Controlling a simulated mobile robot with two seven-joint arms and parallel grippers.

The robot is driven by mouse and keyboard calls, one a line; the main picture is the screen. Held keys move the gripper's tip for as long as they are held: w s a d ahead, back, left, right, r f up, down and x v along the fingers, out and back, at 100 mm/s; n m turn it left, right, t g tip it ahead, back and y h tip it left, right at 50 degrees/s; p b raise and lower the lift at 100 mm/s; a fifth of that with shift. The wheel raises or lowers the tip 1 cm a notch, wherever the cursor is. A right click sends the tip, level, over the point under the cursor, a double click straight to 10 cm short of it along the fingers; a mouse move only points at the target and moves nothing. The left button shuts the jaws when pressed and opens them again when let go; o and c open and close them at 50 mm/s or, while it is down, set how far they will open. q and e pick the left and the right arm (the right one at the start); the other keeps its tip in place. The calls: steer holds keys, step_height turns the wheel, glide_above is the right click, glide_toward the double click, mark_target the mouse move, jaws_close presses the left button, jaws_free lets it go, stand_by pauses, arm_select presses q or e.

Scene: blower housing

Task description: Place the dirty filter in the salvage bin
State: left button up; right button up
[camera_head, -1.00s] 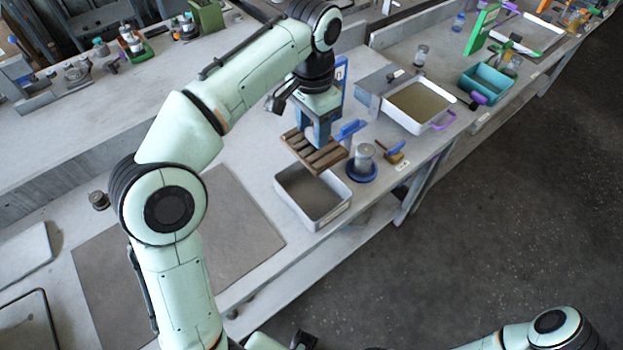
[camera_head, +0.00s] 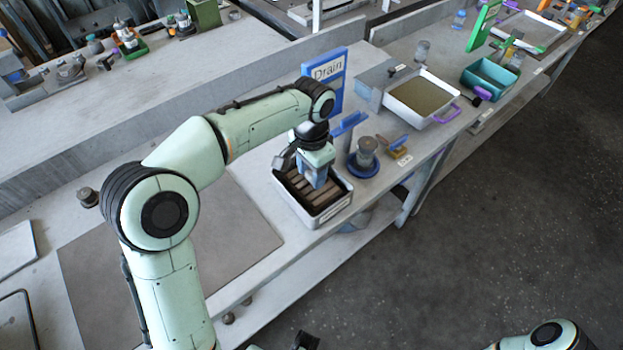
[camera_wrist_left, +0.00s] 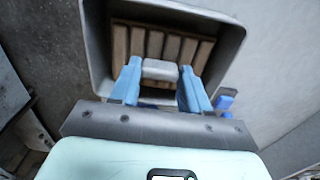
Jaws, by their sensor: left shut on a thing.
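The dirty filter (camera_head: 305,189) is a brown, slatted panel. It sits inside the walls of the salvage bin (camera_head: 325,214), a grey-white open box near the front edge of the bench. My left gripper (camera_head: 318,180) reaches down into the bin from above and is shut on the filter. In the left wrist view, the blue fingers of the left gripper (camera_wrist_left: 158,84) grip a pale block in front of the brown slats of the filter (camera_wrist_left: 165,44), with the bin's rim (camera_wrist_left: 235,32) around it. Whether the filter touches the bin floor is hidden. My right gripper is not clearly visible.
A blue "Drain" sign (camera_head: 326,75) stands behind the bin. A jar on a blue base (camera_head: 364,160) and a brush (camera_head: 398,150) are to its right. Farther right is a white tray (camera_head: 422,98). A grey mat (camera_head: 210,225) lies to the left.

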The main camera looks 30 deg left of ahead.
arm_select(q)
steer(key=shift+f, duration=1.4)
steer(key=shift+f, duration=0.2)
steer(key=o, duration=1.1)
steer(key=shift+c, duration=0.2)
steer(key=shift+r, duration=0.15)
step_height(320, 180, up, 12)
steer(key=p, duration=0.2)
